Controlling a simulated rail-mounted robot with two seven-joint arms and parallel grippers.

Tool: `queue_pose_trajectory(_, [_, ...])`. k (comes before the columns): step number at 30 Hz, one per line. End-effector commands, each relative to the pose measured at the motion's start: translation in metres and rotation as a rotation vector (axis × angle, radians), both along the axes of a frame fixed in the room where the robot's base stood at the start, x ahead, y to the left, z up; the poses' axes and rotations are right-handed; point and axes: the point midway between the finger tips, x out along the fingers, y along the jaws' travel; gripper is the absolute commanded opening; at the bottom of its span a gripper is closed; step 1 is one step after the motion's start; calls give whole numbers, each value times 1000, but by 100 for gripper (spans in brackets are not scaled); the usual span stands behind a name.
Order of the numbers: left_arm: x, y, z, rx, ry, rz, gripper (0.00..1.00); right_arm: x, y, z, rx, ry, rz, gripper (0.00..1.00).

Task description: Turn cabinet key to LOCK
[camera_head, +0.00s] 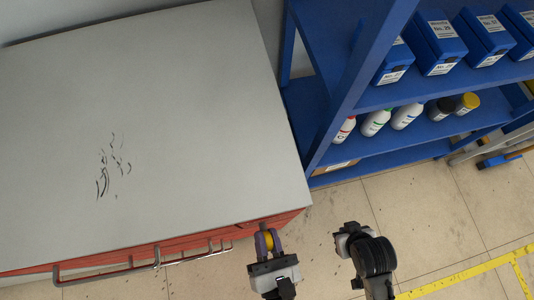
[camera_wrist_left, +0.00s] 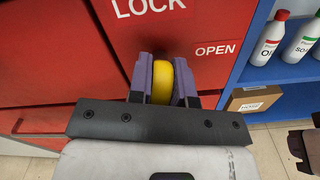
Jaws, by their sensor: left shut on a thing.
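The red cabinet (camera_head: 150,252) has a grey top and stands at the left of the head view. Its front fills the left wrist view, with a LOCK label (camera_wrist_left: 150,6) above the key and an OPEN label (camera_wrist_left: 216,49) to the right. The yellow key (camera_wrist_left: 163,95) is seen nearly edge-on, in line with the fingers. My left gripper (camera_head: 268,242) is shut on the key at the cabinet's front right corner, one purple finger on each side. The lock behind the key is hidden. My right gripper (camera_head: 346,236) is off to the right, apart from the cabinet; its jaw opening is unclear.
A blue shelf rack (camera_head: 330,110) stands right of the cabinet, with blue boxes (camera_head: 440,45) and several bottles (camera_head: 407,117). Metal handles (camera_head: 108,271) stick out from the cabinet front. The tiled floor (camera_head: 420,210) is open at the right.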

Motion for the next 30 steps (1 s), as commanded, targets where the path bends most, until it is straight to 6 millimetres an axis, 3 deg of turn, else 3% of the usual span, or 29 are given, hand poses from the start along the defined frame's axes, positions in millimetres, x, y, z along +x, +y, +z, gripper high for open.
queue_pose_trajectory(12, [0, 1, 0, -257, -57, 0, 0, 0, 3, -18, 9, 0, -6, 0])
queue_pose_trajectory(30, [0, 1, 2, -337, -77, 0, 0, 0, 2, -22, 7, 0, -4, 0])
